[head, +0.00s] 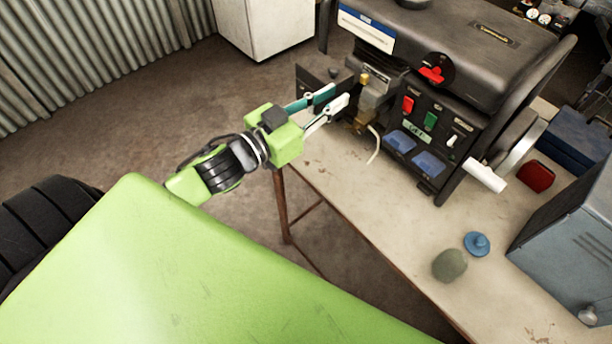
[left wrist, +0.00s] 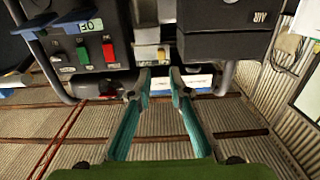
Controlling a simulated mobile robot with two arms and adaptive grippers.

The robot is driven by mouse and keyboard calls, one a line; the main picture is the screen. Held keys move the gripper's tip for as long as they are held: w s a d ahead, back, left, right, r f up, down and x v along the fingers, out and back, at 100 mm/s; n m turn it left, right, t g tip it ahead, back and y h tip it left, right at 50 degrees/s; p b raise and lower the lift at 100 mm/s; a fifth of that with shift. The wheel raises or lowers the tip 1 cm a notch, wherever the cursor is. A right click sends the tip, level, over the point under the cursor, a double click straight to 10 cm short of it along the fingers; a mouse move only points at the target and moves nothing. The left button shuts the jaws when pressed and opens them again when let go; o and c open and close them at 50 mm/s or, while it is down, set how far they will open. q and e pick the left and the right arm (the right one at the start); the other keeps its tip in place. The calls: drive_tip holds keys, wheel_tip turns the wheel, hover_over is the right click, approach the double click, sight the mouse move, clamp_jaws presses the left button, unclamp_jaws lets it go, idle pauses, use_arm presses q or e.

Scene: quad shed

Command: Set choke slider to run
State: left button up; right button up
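A black generator (head: 470,45) stands on the worktable. A metal carburettor-like block (head: 372,97) with brass-coloured parts is at the left end of its switch panel. The same metal block (left wrist: 149,45) shows ahead of the fingertips in the left wrist view. I cannot single out the choke slider or read its position. My left gripper (head: 339,98) is beside this block at the table's left edge. In the left wrist view its two teal fingers (left wrist: 160,80) are apart, with nothing clearly held between them. I cannot tell whether a fingertip touches the block. My right gripper is not in view.
The panel has a red knob (head: 432,74), red and green switches and blue sockets (head: 400,141). A white handle (head: 487,176) sticks out at right. A grey-green lump (head: 449,265), a blue disc (head: 477,244) and a blue-grey box (head: 570,230) are on the table (head: 345,180).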

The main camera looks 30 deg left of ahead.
use_arm(q)
drive_tip(key=b+v, duration=0.1)
drive_tip(key=v, duration=0.5)
wheel_tip(320, 180, down, 13)
drive_tip(key=a+n+g+y+p, duration=0.2)
drive_tip(key=a+g+y, duration=0.1)
drive_tip(key=y, duration=0.1)
drive_tip(key=s+d+f+m+g+h, duration=0.1)
drive_tip(key=s+d+f+g, duration=0.3)
drive_tip(key=f, duration=0.7)
drive_tip(key=shift+s+d+p, duration=0.45)
drive_tip(key=shift+s+d, duration=0.3)
drive_tip(key=shift+d, duration=0.2)
